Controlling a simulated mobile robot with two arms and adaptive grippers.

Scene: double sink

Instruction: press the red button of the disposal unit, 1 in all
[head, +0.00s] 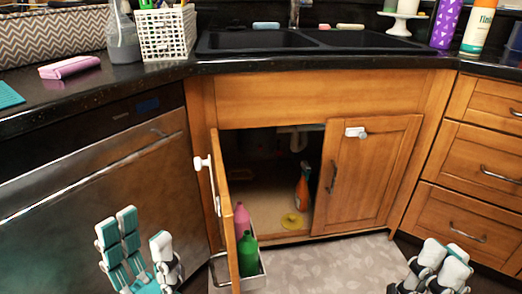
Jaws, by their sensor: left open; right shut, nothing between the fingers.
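The cabinet under the sink has its left door (226,215) swung open, and its inside (258,170) is dark. A white drain pipe (297,140) shows at the top of the opening. I cannot clearly make out the disposal unit or its red button in the shadow. My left gripper (140,240) is open and empty, in front of the dishwasher and left of the open door. My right gripper (440,265) is shut and empty at the lower right, in front of the drawers. Both are apart from the cabinet.
The open door carries a rack (254,268) with a pink bottle (242,218) and a green bottle (247,250). The right door (370,175) is closed, with a white latch (355,132).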

